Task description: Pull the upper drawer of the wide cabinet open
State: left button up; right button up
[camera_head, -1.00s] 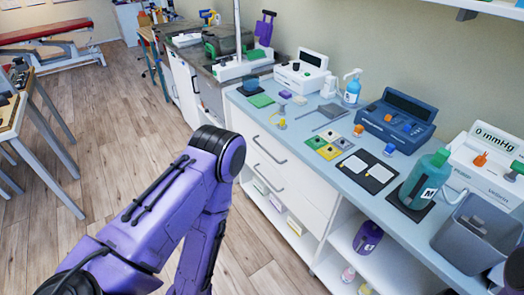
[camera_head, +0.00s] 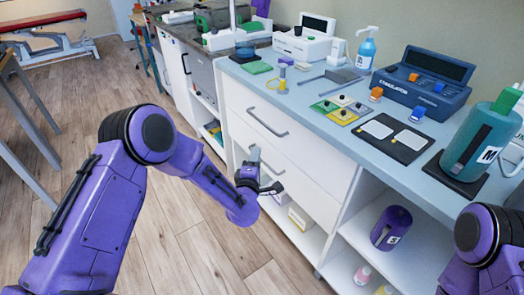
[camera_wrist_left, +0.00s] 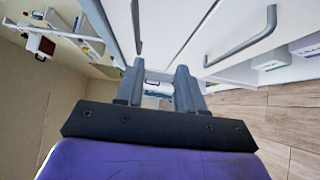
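The wide white cabinet under the counter has an upper drawer (camera_head: 305,152) with a grey bar handle (camera_head: 267,122). The upper drawer looks shut, and so does the lower drawer (camera_head: 310,194) beneath it. My left gripper (camera_head: 264,171) is in front of the lower drawer, below the upper handle, and hides part of the lower handle. In the left wrist view my left gripper (camera_wrist_left: 160,67) has its two fingers apart with nothing held between them. One bar handle (camera_wrist_left: 243,42) shows to their right and another (camera_wrist_left: 137,26) beyond their left. My right gripper is out of view.
The counter (camera_head: 330,128) above holds a blue device (camera_head: 422,82), colored cards and a green-topped bottle (camera_head: 480,140). Open shelves with a purple container (camera_head: 391,228) lie right of the drawers. Wooden floor (camera_head: 190,235) is clear in front.

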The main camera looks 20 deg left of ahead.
pick_arm(q)
jog(key=w+a+r+n+t, duration=0.1)
jog(key=w+r, duration=0.3)
jog(key=w, duration=0.8)
jog(key=shift+w+a+r+n+y, duration=0.15)
jog(key=shift+w+a+n+y, duration=0.05)
jog(key=shift+n+y, duration=0.1)
grip_shut()
